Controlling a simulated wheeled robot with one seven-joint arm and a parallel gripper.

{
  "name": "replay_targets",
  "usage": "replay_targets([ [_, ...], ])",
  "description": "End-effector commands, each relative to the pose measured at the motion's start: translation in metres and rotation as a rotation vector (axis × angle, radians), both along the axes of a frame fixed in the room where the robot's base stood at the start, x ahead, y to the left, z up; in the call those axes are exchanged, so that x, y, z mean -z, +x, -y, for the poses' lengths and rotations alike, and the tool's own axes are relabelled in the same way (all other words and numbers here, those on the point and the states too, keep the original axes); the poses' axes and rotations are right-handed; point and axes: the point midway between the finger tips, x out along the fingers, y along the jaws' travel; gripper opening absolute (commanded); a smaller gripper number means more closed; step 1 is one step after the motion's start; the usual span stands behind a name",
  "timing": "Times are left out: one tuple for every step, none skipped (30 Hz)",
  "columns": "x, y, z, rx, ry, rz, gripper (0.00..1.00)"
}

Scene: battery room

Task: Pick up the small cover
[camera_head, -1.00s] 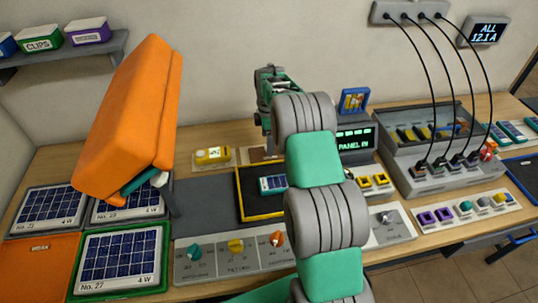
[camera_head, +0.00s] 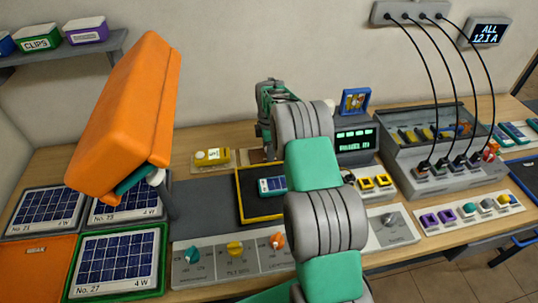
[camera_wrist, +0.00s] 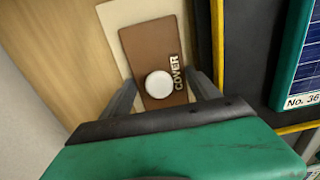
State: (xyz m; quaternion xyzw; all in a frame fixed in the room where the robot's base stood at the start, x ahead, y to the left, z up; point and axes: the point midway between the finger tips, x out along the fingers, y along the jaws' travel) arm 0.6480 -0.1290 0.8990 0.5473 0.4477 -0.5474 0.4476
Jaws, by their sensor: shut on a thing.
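The small cover (camera_wrist: 150,48) is a brown plate with a white round knob and the word COVER, seen in the wrist view. It lies over a larger pale plate (camera_wrist: 118,14). My gripper (camera_wrist: 162,80) has one finger at each side edge of the cover, near the knob, and is shut on it. I cannot tell whether the cover is clear of the pale plate. In the head view my arm hides the fingers, and a bit of the brown cover (camera_head: 256,156) shows left of the arm.
A yellow-edged dark tray (camera_head: 246,207) with a small solar panel (camera_head: 271,185) lies right beside the cover. A yellow device (camera_head: 211,157) stands to its left. A large orange lamp-like hood (camera_head: 125,115) overhangs the solar panels at left. Knob panels line the front edge.

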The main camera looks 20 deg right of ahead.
Motion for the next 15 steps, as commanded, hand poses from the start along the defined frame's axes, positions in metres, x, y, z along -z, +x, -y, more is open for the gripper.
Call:
replay_targets([
  [-0.0001, 0.0001, 0.0001, 0.000, 0.000, 0.000, 0.39],
  [-0.0001, 0.0001, 0.0001, 0.000, 0.000, 0.000, 0.37],
  [-0.0001, 0.0001, 0.0001, 0.000, 0.000, 0.000, 0.34],
  [-0.0002, 0.0001, 0.0001, 0.000, 0.000, 0.000, 0.31],
  [-0.0002, 0.0001, 0.0001, 0.000, 0.000, 0.000, 0.29],
  [-0.0005, 0.0003, 0.0002, 0.000, 0.000, 0.001, 0.27],
  [-0.0005, 0.0003, 0.0002, 0.000, 0.000, 0.001, 0.27],
  [-0.0006, 0.0003, 0.0002, 0.000, 0.000, 0.001, 0.27],
  [-0.0006, 0.0003, 0.0002, 0.000, 0.000, 0.001, 0.27],
  [-0.0006, 0.0003, 0.0002, 0.000, 0.000, 0.001, 0.27],
  [-0.0006, 0.0003, 0.0002, 0.000, 0.000, 0.001, 0.27],
  [-0.0010, 0.0004, 0.0002, 0.000, 0.000, 0.001, 0.27],
  [-0.0018, 0.0004, 0.0002, 0.000, 0.000, 0.001, 0.27],
  [-0.0029, 0.0005, 0.0002, 0.000, 0.000, 0.002, 0.27],
  [-0.0053, 0.0006, 0.0002, 0.000, 0.000, 0.002, 0.27],
])
